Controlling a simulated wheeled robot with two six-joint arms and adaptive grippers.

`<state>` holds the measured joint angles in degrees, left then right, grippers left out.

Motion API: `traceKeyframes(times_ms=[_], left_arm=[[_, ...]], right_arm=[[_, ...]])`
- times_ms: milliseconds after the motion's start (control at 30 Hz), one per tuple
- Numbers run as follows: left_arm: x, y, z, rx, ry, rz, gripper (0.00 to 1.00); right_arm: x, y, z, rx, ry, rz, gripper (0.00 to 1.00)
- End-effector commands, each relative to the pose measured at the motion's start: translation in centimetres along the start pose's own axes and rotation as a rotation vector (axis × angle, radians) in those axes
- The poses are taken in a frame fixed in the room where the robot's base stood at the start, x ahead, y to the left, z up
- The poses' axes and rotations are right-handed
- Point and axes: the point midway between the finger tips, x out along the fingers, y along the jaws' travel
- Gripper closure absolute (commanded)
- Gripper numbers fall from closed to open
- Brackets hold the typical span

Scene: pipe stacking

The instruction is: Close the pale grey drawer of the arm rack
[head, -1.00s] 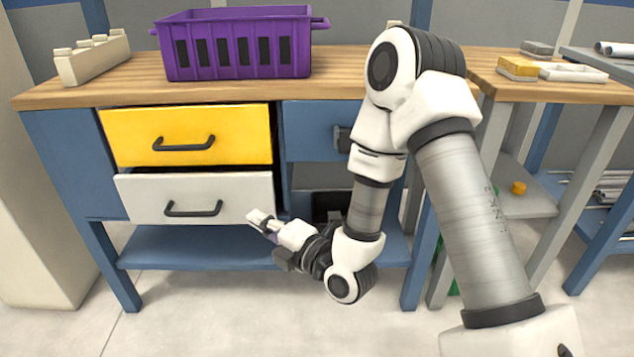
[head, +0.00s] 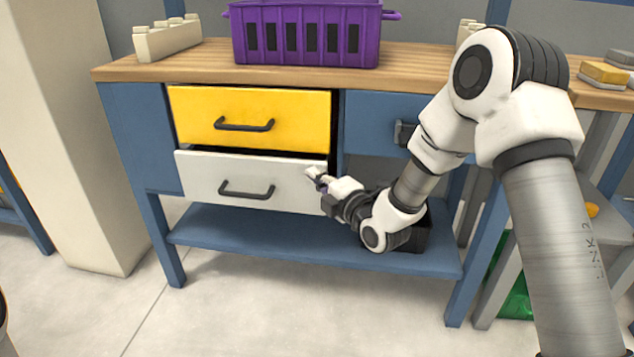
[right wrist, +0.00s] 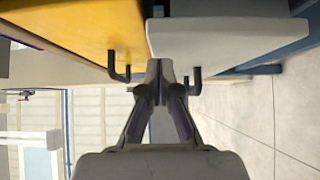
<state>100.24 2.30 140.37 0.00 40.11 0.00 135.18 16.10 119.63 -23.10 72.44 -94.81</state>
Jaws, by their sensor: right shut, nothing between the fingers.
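The pale grey drawer (head: 215,175) is the lower of two stacked drawers on the left of the blue rack. It stands slightly out, with a dark gap above its front. Its dark handle (head: 246,190) shows at mid-front. My right gripper (head: 311,175) is shut and empty, with its fingertips at the right part of the drawer front, right of the handle. In the right wrist view the shut fingertips (right wrist: 159,78) are close to the grey front (right wrist: 230,42); I cannot tell whether they touch. My left gripper is not in view.
A yellow drawer (head: 200,112) with a dark handle sits directly above. A purple crate (head: 300,15) and a cream block (head: 168,40) stand on the wooden top (head: 200,66). A blue shelf (head: 230,230) lies below. A pale column (head: 70,150) stands at the left.

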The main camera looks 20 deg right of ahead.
Motion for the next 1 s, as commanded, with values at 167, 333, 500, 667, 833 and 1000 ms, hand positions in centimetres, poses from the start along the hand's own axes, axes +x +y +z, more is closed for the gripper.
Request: traceKeyframes(times_ms=[167,333,500,667,833,1000], left_arm=[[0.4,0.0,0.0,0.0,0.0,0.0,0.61],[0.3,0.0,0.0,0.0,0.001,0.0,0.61],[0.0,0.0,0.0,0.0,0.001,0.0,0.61],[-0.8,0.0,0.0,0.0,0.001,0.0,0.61],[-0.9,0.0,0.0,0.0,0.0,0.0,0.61],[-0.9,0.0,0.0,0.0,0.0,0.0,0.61]], right_arm=[[0.7,0.0,0.7,-0.002,0.0,0.0,1.0],[0.7,0.1,0.7,-0.001,0.001,-0.001,1.0],[1.1,0.2,1.1,-0.001,0.0,0.0,1.0],[3.0,0.3,3.0,0.0,-0.001,0.001,1.0],[3.8,0.1,3.9,-0.001,-0.002,0.001,1.0],[3.9,0.2,4.0,-0.001,-0.005,0.005,1.0]])
